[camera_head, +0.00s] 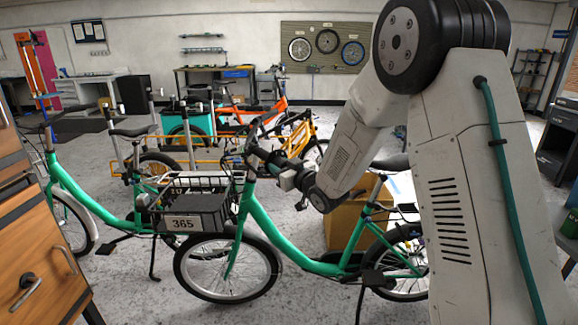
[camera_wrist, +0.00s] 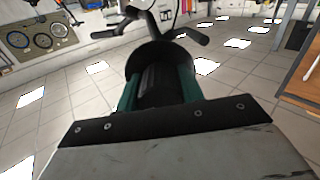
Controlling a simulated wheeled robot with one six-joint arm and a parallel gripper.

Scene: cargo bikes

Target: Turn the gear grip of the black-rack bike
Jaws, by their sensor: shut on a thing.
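A green bike (camera_head: 303,258) stands side-on in the middle of the head view. My gripper (camera_head: 275,168) reaches the handlebar (camera_head: 255,150) from the right. In the wrist view my gripper (camera_wrist: 159,92) has its two teal fingers on either side of a black ribbed grip (camera_wrist: 155,76), shut on it. A dark round collar lies just beyond the fingers, with the handlebar stem and levers (camera_wrist: 180,35) behind it. The head view does not show the grip clearly, since my gripper covers it.
Another green bike (camera_head: 75,187) stands at the left, with orange (camera_head: 255,113) and yellow (camera_head: 180,164) bikes behind. A wooden cabinet (camera_head: 35,245) fills the near left. A cardboard box (camera_head: 345,225) stands behind the bike frame. Grey floor lies open in front.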

